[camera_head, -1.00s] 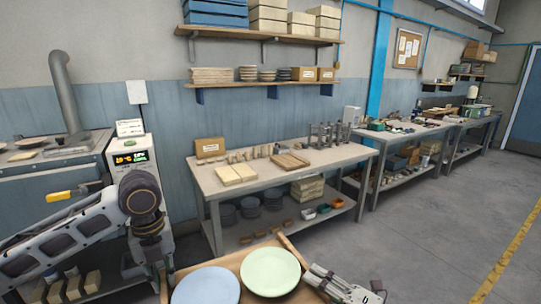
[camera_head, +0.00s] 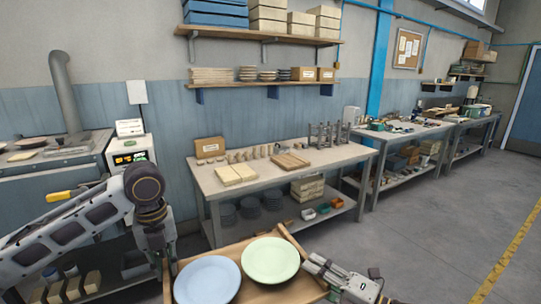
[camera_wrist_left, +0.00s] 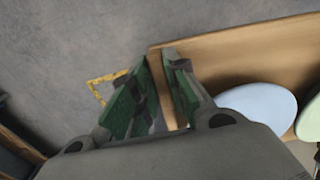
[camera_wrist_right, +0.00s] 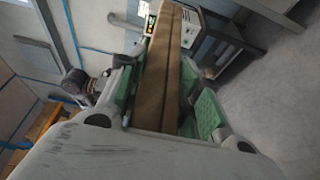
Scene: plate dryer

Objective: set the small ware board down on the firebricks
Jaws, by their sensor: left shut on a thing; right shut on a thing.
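The small wooden ware board (camera_head: 283,294) is held in front of me, off the bench. It carries a pale blue plate (camera_head: 207,280) and a pale green plate (camera_head: 270,261). My left gripper (camera_head: 168,262) is shut on the board's left edge; the board (camera_wrist_left: 245,52) also shows in the left wrist view. My right gripper (camera_head: 316,268) is shut on its right edge, seen edge-on between the fingers in the right wrist view (camera_wrist_right: 160,80). Two cream blocks (camera_head: 236,174), possibly the firebricks, lie side by side on the bench beyond the board.
The bench (camera_head: 215,193) also bears tan slabs (camera_head: 290,161), small upright pieces and a metal rack (camera_head: 328,135). Its front left top has bare room. A kiln with a lit display (camera_head: 130,158) stands left. Open floor (camera_head: 410,230) lies right.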

